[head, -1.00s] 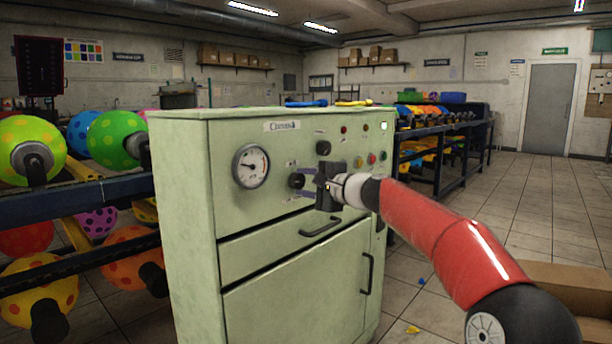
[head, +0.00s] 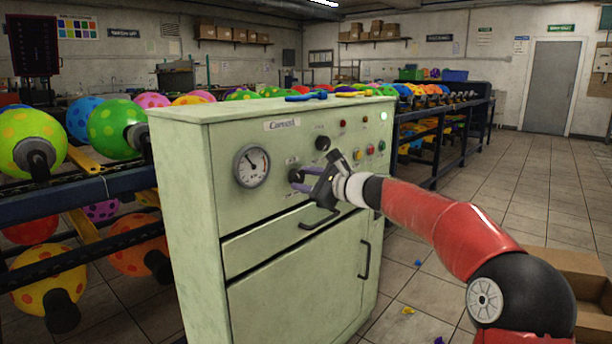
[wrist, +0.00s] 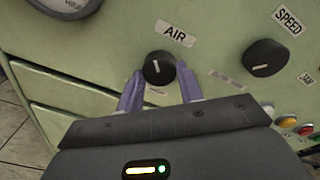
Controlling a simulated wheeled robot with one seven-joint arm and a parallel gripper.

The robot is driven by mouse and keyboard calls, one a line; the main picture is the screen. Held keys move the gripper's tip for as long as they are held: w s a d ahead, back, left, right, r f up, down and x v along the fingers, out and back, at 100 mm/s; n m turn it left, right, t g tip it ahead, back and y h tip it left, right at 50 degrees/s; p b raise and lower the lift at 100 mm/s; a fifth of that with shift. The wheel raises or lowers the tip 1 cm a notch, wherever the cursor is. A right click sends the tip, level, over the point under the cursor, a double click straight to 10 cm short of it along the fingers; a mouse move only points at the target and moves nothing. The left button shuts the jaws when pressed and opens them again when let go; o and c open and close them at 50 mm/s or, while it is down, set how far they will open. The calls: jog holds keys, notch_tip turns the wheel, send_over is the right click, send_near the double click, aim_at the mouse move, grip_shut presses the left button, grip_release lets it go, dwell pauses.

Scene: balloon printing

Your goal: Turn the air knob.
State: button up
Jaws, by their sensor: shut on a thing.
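The black air knob (wrist: 158,68) is on the front of the pale green cabinet (head: 185,220), under an AIR label in the wrist view. Its white mark points nearly straight up in that view. My gripper (wrist: 159,78) is shut on the knob, with one purple finger on each side of it. In the head view my gripper (head: 296,180) reaches the panel from the right and is tilted, and its fingers partly cover the knob. A round pressure gauge (head: 251,166) sits left of the knob, its needle pointing up and left.
A black SPEED knob (wrist: 265,57) is right of the air knob, with coloured buttons (head: 370,150) beyond. A drawer handle (head: 319,220) juts out below my gripper. Racks of spotted balls (head: 115,130) stand left of and behind the cabinet. Open floor (head: 500,190) lies to the right.

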jog(key=shift+f, duration=0.15)
dwell(0.3)
jog(key=o, duration=1)
jog(key=b+v, duration=0.1)
jog(key=v, duration=0.6)
jog(key=shift+s+d+b, duration=0.2)
jog(key=shift+d+b, duration=0.1)
